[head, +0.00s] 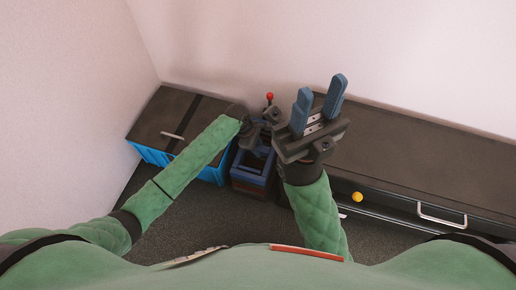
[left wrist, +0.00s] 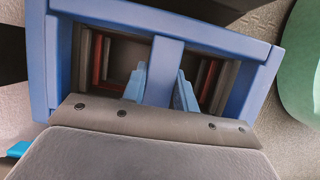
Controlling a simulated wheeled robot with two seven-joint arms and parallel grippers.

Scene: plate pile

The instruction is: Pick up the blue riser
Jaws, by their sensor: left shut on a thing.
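The blue riser (head: 250,178) is a blue open frame standing low between the two cabinets in the head view. In the left wrist view the riser (left wrist: 165,55) fills the upper part, with a bar across its middle. My left gripper (left wrist: 160,88) has one light blue finger on each side of this bar and is shut on it. In the head view my left gripper (head: 260,141) is over the riser, and its fingers are hard to make out. My right gripper (head: 321,88) is raised to the right, fingers apart and empty.
A dark-topped blue box (head: 160,118) with a handle stands left. A long dark cabinet (head: 420,150) with a drawer handle (head: 441,216) runs along the right. A small yellow ball-like thing (head: 358,197) is at its front. Red and dark slats (left wrist: 100,60) show inside the riser.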

